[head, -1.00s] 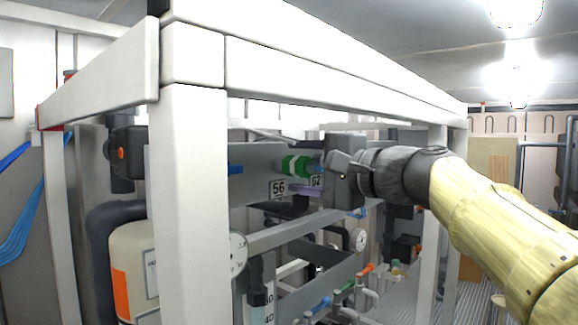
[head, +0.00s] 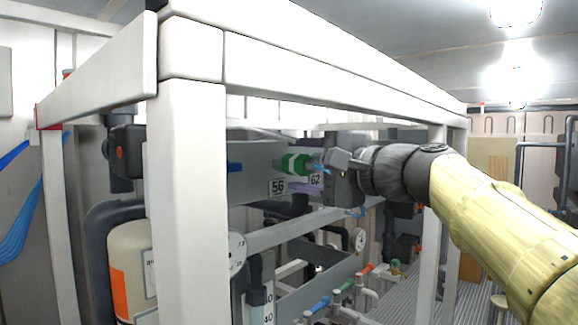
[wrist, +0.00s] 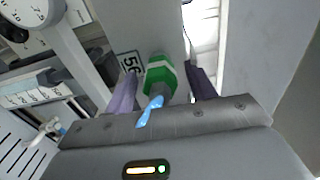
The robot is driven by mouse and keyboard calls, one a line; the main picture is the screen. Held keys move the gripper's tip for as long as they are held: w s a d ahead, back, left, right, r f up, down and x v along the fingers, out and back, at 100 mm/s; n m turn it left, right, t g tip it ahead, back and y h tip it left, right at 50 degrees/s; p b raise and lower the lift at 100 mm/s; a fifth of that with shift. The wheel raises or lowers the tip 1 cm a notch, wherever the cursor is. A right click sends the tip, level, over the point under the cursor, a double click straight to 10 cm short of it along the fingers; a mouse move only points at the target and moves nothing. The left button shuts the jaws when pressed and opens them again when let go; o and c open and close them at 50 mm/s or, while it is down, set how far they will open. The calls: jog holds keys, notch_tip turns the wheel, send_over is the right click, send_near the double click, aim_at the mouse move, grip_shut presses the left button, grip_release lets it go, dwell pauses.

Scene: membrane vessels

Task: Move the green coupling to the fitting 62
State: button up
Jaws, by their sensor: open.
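The green coupling (head: 292,164), with a white band, sticks out from the grey panel above the 56 label plate (head: 277,187). In the wrist view the coupling (wrist: 160,72) lies between the two purple-grey fingers of my open gripper (wrist: 161,82); I cannot tell if either finger touches it. A light blue piece (wrist: 150,110) shows at the coupling's near end, close to my palm. The 62 label plate (head: 316,180) is right of the 56 plate; its fitting is hidden behind my gripper.
A white frame post (head: 187,200) and top beam (head: 330,80) stand in front of the panel. A blue stub (head: 235,168) is left of the coupling. Gauges (head: 236,250) and pipes with coloured ends lie below.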

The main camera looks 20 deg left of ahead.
aim_at(316, 166)
jog(key=shift+s, duration=0.25)
jog(key=c, duration=0.7)
grip_shut()
jog(key=shift+d, duration=0.1)
jog(key=shift+s+d, duration=0.1)
jog(key=shift+d, duration=0.8)
jog(key=shift+s+a+b, duration=0.1)
jog(key=shift+b, duration=0.25)
jog(key=shift+s+d, duration=0.3)
jog(key=shift+d, duration=0.35)
